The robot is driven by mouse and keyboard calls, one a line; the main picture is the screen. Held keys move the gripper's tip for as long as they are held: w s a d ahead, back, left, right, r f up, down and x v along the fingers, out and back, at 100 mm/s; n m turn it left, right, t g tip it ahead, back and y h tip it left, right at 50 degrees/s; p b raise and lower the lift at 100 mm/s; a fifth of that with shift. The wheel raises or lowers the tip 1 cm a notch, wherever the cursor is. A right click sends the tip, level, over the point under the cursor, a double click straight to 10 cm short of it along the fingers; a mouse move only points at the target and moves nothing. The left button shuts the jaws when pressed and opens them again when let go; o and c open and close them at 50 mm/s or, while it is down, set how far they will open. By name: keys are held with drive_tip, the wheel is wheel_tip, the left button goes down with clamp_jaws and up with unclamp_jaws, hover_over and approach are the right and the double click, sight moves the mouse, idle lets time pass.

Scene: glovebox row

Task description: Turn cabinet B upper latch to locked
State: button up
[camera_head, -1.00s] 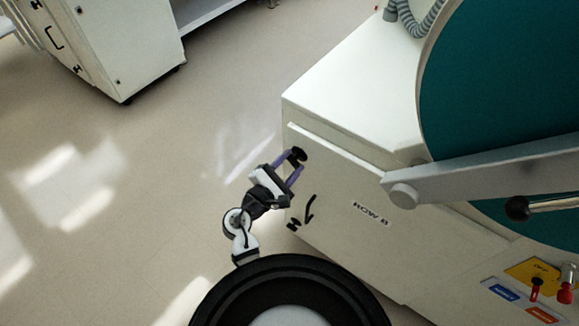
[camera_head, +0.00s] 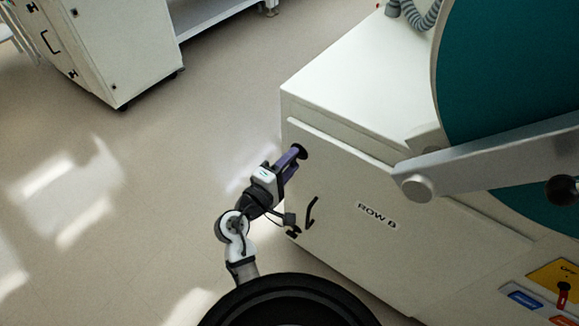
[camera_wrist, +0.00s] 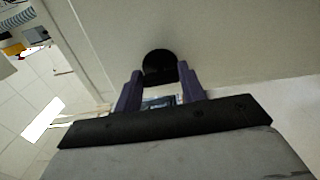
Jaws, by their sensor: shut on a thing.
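Cabinet B is the white cabinet (camera_head: 345,185) with a "ROW B" label at the right of the head view. Its upper latch (camera_head: 300,151) is a small black piece near the top left corner of the front face. My gripper (camera_head: 295,157) is shut on it with its purple fingers. In the wrist view the latch is a dark round shape (camera_wrist: 159,64) between the two fingertips (camera_wrist: 160,75). The fingers partly cover the latch, and I cannot tell which way it is turned.
A black door handle (camera_head: 311,212) and a black lower latch (camera_head: 293,232) sit below on the same face. A grey lever arm (camera_head: 480,168) and teal panel (camera_head: 500,90) are at the right. Another white cabinet (camera_head: 125,55) stands far left. The floor (camera_head: 130,190) between is clear.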

drive_tip(key=shift+m, duration=0.4)
drive_tip(key=o, duration=1)
drive_tip(key=shift+d, duration=0.1)
drive_tip(key=shift+s, duration=0.1)
